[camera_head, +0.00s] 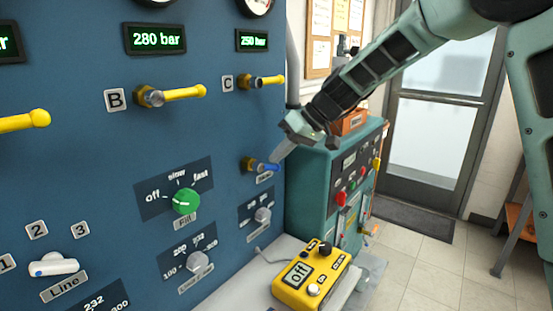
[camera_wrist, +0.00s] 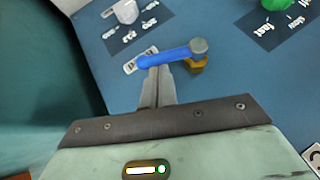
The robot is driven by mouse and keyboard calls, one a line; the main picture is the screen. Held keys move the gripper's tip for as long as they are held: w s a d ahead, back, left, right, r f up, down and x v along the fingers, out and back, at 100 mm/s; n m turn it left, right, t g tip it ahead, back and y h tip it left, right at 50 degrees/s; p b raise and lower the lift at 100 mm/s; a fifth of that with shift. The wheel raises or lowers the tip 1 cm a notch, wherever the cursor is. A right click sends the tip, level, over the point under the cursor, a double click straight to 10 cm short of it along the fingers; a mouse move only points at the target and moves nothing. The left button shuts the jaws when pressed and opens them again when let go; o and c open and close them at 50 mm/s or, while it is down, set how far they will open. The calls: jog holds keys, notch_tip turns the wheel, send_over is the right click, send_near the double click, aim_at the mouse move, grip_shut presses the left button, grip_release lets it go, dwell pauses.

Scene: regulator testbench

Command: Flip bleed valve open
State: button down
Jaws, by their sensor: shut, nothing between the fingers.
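The bleed valve has a blue lever (camera_head: 268,168) on a brass stem, low on the right part of the blue panel. In the wrist view its blue lever (camera_wrist: 168,57) runs sideways from a grey hub over a brass fitting, and its free end partly covers a white label. My gripper (camera_head: 275,160) is shut and empty, with its tips close to the lever's free part. In the wrist view the closed fingers (camera_wrist: 159,70) end right at the lever's near edge. I cannot tell whether they touch it.
Yellow-handled valves B (camera_head: 185,93) and C (camera_head: 268,81) stick out above. A green knob (camera_head: 186,201) and a grey knob (camera_head: 263,215) are nearby on the panel. A yellow control box (camera_head: 310,277) lies on the ledge below. A teal cabinet (camera_head: 310,190) stands close on the right.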

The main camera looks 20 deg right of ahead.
notch_tip(320, 180, down, 3)
jog(key=g+y+b, duration=0.1)
jog(key=y, duration=0.1)
jog(key=m+y+b, duration=0.1)
jog(key=b, duration=0.1)
jog(key=shift+d+m+g+y, duration=0.1)
jog(key=shift+m+g+y, duration=0.2)
jog(key=shift+g+y, duration=0.1)
jog(key=shift+s+a+f+m+g+y+b, duration=0.2)
jog(key=shift+a+f+m+y+b, duration=0.1)
jog(key=shift+f+y+b, duration=0.45)
jog(key=shift+s+a+f+m+g+y+b, duration=0.1)
jog(key=shift+a+f+m+g+y+b, duration=0.3)
jog(key=shift+b, duration=0.5)
jog(key=shift+d+f, duration=0.1)
jog(key=shift+f, duration=0.05)
notch_tip(320, 180, up, 10)
send_over(278, 167)
jog(key=shift+s+a, duration=0.25)
jog(key=shift+s, duration=0.15)
